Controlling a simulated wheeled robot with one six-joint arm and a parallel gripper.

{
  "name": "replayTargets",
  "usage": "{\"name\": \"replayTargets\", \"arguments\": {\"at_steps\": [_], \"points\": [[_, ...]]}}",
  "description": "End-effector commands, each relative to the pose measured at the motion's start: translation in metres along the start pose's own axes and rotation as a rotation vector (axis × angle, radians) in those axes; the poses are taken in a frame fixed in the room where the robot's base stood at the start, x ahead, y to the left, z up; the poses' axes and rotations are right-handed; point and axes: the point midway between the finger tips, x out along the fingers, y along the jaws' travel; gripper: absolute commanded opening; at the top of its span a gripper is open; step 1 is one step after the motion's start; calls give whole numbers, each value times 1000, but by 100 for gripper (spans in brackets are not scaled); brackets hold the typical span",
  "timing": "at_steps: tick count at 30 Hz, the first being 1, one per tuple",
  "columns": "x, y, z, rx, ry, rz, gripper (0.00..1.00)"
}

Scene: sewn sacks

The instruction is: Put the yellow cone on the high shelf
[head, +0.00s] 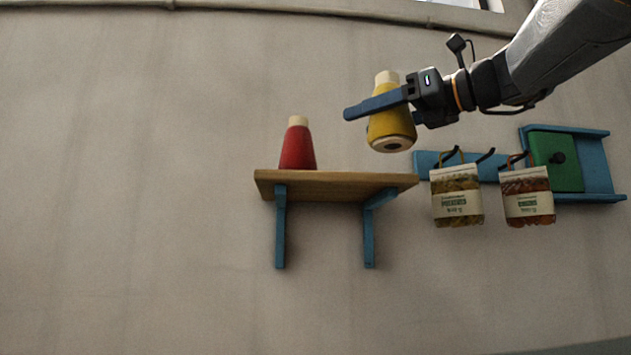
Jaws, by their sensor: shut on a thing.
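The yellow cone (391,128) has a cream top and a dark hole in its underside. My gripper (378,106) is shut on it from the right, with one blue finger across its front. The cone is slightly tilted and is in the air, above the right end of the wooden shelf (335,186). I cannot tell how far it is from the shelf in depth. The shelf is a wooden board on blue brackets on the wall. A red cone (297,148) with a cream top stands upright on its left part.
Right of the shelf, a blue rail (427,163) with dark hooks holds a potatoes sack (456,203) and a second sack (527,205). A green panel in a blue frame (595,165) is at the far right. The shelf top right of the red cone is clear.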

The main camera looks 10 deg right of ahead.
Motion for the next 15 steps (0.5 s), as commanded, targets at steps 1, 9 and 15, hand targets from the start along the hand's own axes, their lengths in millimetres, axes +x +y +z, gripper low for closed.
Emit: {"name": "replayTargets", "arguments": {"at_steps": [1, 9, 15], "points": [[3, -2, 0, 0, 0, 1, 32], [17, -16, -1, 0, 0, 0, 32], [27, -27, -1, 0, 0, -1, 32]]}}
